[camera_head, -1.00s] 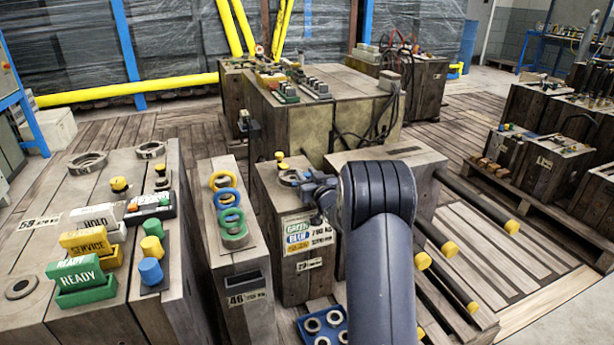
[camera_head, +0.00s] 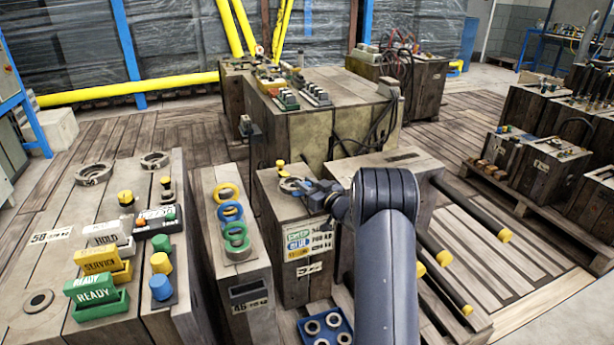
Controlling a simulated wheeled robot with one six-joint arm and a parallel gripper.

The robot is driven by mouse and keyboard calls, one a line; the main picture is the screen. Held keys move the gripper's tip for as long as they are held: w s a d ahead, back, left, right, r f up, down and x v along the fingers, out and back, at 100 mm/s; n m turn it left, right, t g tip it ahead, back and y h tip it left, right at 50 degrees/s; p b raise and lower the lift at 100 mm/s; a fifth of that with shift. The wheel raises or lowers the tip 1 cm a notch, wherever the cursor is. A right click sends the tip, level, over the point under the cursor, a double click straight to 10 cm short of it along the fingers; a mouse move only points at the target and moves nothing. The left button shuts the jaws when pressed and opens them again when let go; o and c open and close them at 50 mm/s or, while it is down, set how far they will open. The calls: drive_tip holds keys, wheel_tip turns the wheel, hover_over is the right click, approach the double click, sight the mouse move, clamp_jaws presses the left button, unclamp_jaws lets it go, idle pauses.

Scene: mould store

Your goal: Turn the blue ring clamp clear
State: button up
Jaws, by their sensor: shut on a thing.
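My gripper (camera_head: 312,188) is at the top of the middle wooden block (camera_head: 291,222), at its right edge beside a round grey ring fitting (camera_head: 289,185). It looks small and dark blue-grey here, and its jaws are closed at a bluish part by the fitting, which seems to be the blue ring clamp. Where jaw ends and clamp begins is hard to tell. A yellow knob (camera_head: 281,166) stands behind the fitting. A separate blue ring (camera_head: 230,212) lies on the narrow block to the left, between yellow and green rings.
A label card (camera_head: 308,240) is on the middle block's front. The left block (camera_head: 60,215) carries grey rings, knobs and READY, SERVICE and HOLD signs. A blue tray (camera_head: 325,326) with rings is below. Yellow-capped bars (camera_head: 417,258) lie on the right. A larger block (camera_head: 330,135) stands behind.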

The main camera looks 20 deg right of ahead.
drive_tip(key=shift+n+g+y+p, duration=0.8)
drive_tip(key=shift+n+y, duration=0.25)
drive_tip(key=shift+y, duration=0.4)
drive_tip(key=shift+n+g+y+p, duration=0.8)
drive_tip(key=shift+n+y, duration=0.25)
drive_tip(key=shift+y, duration=0.4)
drive_tip(key=o, duration=1)
drive_tip(key=p+v, duration=0.1)
drive_tip(key=v, duration=0.6)
drive_tip(key=shift+s+d+p, duration=0.2)
drive_tip(key=shift+p, duration=0.15)
